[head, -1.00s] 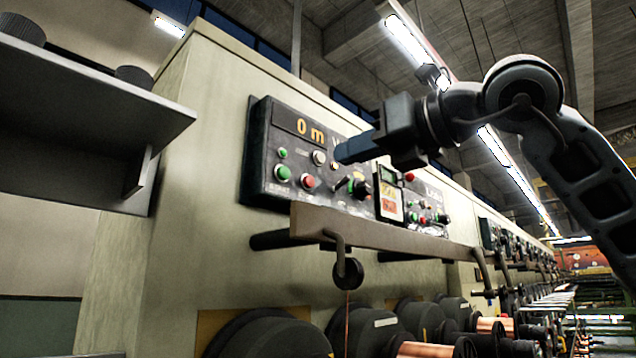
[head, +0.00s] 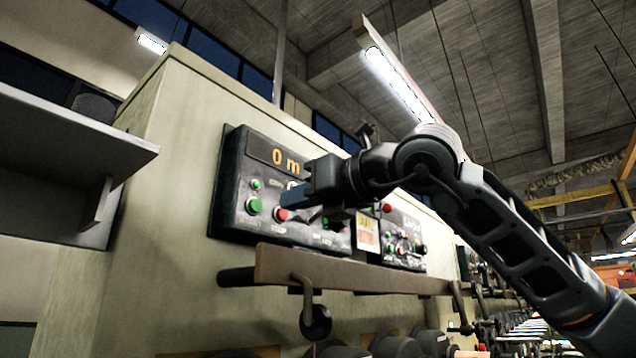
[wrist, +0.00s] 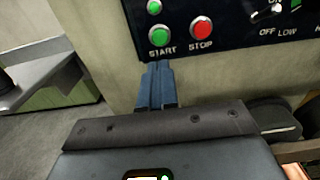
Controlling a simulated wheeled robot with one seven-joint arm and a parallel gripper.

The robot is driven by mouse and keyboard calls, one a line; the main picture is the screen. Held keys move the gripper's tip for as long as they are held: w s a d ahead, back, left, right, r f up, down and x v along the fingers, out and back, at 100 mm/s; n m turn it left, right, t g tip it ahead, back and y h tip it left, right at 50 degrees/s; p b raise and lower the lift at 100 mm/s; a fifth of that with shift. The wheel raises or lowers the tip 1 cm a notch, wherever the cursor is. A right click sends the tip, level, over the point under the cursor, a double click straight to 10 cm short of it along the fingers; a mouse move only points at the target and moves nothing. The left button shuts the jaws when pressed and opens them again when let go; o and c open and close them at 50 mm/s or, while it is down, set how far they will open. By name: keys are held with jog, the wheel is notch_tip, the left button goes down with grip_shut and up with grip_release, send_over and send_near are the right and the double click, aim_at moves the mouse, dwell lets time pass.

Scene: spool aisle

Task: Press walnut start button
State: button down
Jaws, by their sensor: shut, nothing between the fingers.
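The control panel (head: 232,213) is a dark box on the cream machine wall, with a "0 m" display. A green button (head: 253,205) sits at its lower left, beside a red button (head: 281,214). In the wrist view the green button (wrist: 159,36) is labelled START and the red button (wrist: 201,30) STOP. A smaller green lamp or button (wrist: 154,7) is above START. My gripper (head: 283,202) is shut and empty, in front of the panel by the red button. In the wrist view its blue fingertips (wrist: 157,66) lie just below START; whether they touch the panel I cannot tell.
A brown bar (head: 350,272) runs along the machine below the panel, with a hook and black roller (head: 315,322). A grey shelf (head: 70,135) juts out at the left. A second panel (head: 405,235) is to the right, with spools below.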

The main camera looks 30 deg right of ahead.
aim_at(255, 211)
jog(key=p+x, duration=0.2)
jog(key=x, duration=0.4)
jog(key=shift+w+r, duration=0.1)
jog(key=shift+w, duration=0.05)
jog(key=shift+w+a, duration=0.1)
jog(key=shift+w, duration=0.15)
